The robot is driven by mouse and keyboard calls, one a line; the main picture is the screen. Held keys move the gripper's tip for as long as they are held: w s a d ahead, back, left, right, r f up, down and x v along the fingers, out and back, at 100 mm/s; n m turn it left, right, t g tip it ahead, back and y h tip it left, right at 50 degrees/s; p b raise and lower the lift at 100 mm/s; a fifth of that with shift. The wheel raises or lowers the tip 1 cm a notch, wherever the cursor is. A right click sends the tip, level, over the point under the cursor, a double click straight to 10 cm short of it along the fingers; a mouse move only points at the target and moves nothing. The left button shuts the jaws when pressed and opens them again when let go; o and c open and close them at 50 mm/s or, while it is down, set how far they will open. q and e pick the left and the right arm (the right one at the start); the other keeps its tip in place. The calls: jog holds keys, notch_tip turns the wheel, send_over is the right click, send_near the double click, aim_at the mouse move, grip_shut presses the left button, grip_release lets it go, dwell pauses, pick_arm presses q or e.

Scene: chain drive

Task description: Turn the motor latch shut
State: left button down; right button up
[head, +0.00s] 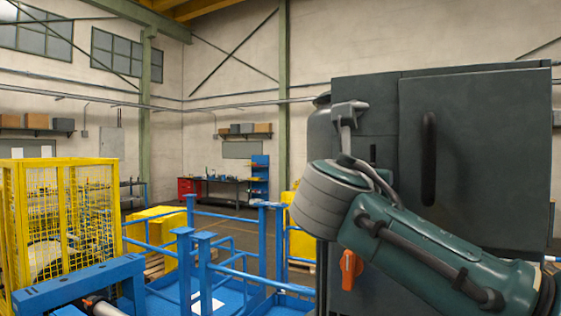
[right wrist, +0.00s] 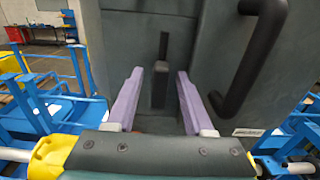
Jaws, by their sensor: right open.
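A dark grey cabinet (head: 475,110) with a long black handle (head: 428,158) stands at the right in the head view. The handle (right wrist: 250,60) shows at upper right in the right wrist view. My right gripper (right wrist: 155,98) is open there, its two pale purple fingers pointing at the cabinet front. A small upright dark bar (right wrist: 159,85) on the cabinet lies between the fingers in the picture; contact cannot be told. I cannot tell whether it is the motor latch. An orange lever (head: 349,270) hangs below my right wrist in the head view. My left gripper is out of view.
Blue railings (head: 200,240) and a yellow mesh cage (head: 65,200) stand at the left. A workbench (head: 225,182) is at the back wall. My right forearm covers the lower part of the cabinet in the head view.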

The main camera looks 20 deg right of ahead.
jog(key=shift+w+d, duration=0.2)
jog(key=shift+d, duration=0.05)
grip_shut()
dwell(0.3)
